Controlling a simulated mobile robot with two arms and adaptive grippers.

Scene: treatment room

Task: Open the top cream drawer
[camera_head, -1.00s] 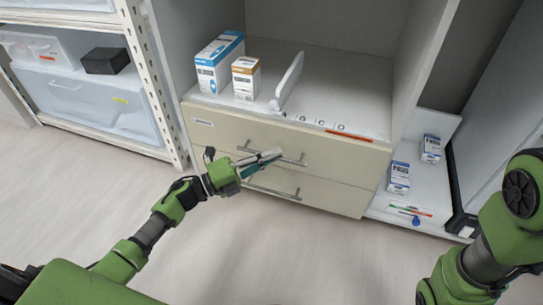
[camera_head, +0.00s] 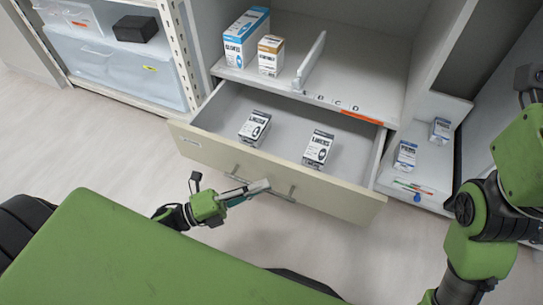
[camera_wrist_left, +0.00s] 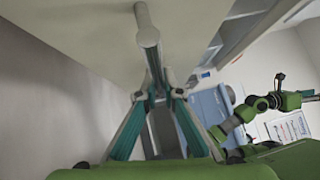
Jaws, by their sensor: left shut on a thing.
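The top cream drawer (camera_head: 335,196) is pulled well out of the cabinet in the head view. Two white-and-black boxes stand inside it, one on the left (camera_head: 254,128) and one on the right (camera_head: 318,148). My left gripper (camera_head: 262,187) is at the drawer's front, shut on its grey bar handle (camera_head: 284,196). In the left wrist view the handle (camera_wrist_left: 147,38) runs down between the fingers of my left gripper (camera_wrist_left: 158,95). My right arm shows at the right of the head view, but its fingers are not visible. The lower drawer is hidden behind the open one.
Above the drawer, a blue-and-white box (camera_head: 246,38), an orange-topped box (camera_head: 271,55) and a white divider (camera_head: 310,62) stand on the open shelf. Small boxes (camera_head: 405,155) stand on the low shelf at right. A rack with clear bins (camera_head: 135,72) stands at left.

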